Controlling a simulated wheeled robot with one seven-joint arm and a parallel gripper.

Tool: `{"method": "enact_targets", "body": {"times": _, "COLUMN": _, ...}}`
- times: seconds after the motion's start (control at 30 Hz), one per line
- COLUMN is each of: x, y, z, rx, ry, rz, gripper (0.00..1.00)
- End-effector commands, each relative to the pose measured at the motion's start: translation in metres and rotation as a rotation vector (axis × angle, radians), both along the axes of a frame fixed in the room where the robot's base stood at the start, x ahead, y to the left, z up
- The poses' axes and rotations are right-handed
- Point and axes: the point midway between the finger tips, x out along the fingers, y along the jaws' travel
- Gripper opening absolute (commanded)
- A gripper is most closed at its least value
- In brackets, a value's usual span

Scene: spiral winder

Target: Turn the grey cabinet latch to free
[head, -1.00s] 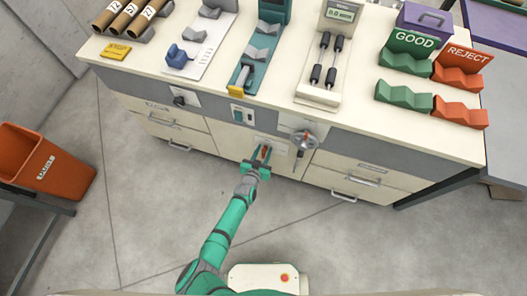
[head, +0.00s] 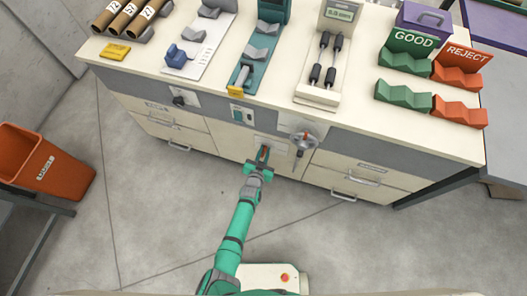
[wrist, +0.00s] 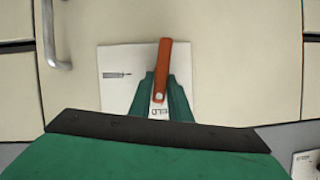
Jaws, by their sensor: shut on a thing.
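In the wrist view an orange-red latch lever (wrist: 164,62) stands on a white plate (wrist: 118,84) fixed to a cream cabinet front. The lever leans slightly right at its top. A round pale pin shows at its lower end. Partly hidden lettering, ending in "LD", lies below it. The lever shows small and red in the head view (head: 264,151). My green gripper (wrist: 165,88) has a finger on each side of the lever's lower part and is shut on it. In the head view my gripper (head: 262,161) is at the cabinet front, below the bench top.
A grey round fitting with a lever (head: 303,140) is close right of my gripper. Drawer handles (head: 363,181) stick out along the front. An orange bin (head: 45,165) stands at the left. The floor before the bench is clear.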

Motion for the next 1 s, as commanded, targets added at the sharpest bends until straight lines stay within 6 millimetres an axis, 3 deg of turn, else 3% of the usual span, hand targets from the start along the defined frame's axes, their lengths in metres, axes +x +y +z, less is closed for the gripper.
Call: {"method": "enact_targets", "body": {"times": 1.0, "x": -0.0017, "y": -0.0056, "z": -0.0025, "rx": 0.388, "ry": -0.129, "rz": 0.008, "gripper": 0.0}}
